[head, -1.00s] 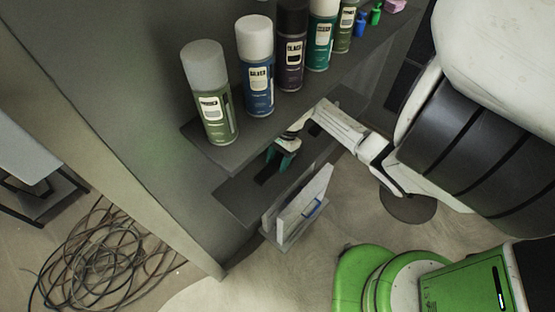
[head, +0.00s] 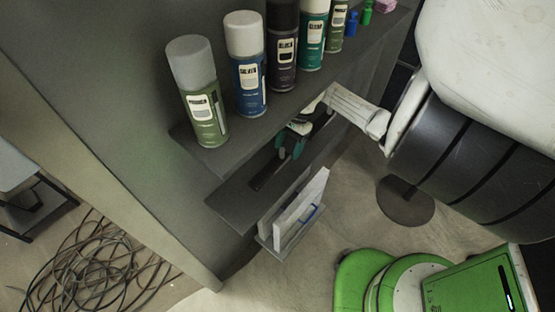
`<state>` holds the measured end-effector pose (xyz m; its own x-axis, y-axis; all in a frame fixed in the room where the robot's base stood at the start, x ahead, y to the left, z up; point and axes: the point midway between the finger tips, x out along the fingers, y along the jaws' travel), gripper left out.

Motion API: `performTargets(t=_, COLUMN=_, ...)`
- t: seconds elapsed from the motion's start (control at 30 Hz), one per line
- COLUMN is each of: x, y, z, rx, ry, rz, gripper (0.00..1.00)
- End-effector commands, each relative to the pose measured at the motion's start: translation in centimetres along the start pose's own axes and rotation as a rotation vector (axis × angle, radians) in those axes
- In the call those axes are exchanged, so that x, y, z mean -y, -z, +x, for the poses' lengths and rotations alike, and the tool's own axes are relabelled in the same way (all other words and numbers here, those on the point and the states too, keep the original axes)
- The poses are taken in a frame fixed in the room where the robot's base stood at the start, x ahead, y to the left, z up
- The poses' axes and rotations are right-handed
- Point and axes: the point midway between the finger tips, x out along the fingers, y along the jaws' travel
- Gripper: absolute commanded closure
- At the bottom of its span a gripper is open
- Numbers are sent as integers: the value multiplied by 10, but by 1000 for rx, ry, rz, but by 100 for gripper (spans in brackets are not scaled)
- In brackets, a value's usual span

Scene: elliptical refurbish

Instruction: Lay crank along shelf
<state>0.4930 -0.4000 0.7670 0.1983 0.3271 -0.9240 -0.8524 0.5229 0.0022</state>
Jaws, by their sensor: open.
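A dark, slim bar that looks like the crank (head: 262,179) lies lengthwise on the middle shelf (head: 228,205), under the top shelf's edge. Its far end is hidden behind my gripper, so its full shape does not show. My gripper (head: 291,154), with green and dark fingers, is open just above the shelf at the far end of the bar. The fingers appear clear of the bar, though contact at the hidden end cannot be told.
Several spray cans (head: 197,95) stand on the top shelf (head: 195,150), close above my gripper. A white panel-like item (head: 300,208) stands on a lower ledge (head: 268,241). Tangled cables (head: 85,262) lie on the floor at left.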

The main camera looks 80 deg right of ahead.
Motion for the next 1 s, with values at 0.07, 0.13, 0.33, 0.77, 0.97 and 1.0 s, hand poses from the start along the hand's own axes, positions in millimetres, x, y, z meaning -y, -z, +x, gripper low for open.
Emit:
performTargets(t=0.07, x=0, y=15, z=-4, rx=-3, ry=0, rz=1, gripper=32)
performTargets(t=0.13, x=0, y=24, z=-7, rx=-2, ry=-1, rz=0, gripper=32)
performTargets(t=0.33, x=0, y=37, z=-15, rx=0, ry=1, rz=0, gripper=32)
performTargets(t=0.77, x=0, y=37, z=-16, rx=0, ry=1, rz=-1, gripper=32)
performTargets(t=0.97, x=0, y=37, z=-16, rx=0, ry=1, rz=-1, gripper=32)
performTargets(t=1.0, x=0, y=37, z=-16, rx=0, ry=1, rz=-1, gripper=32)
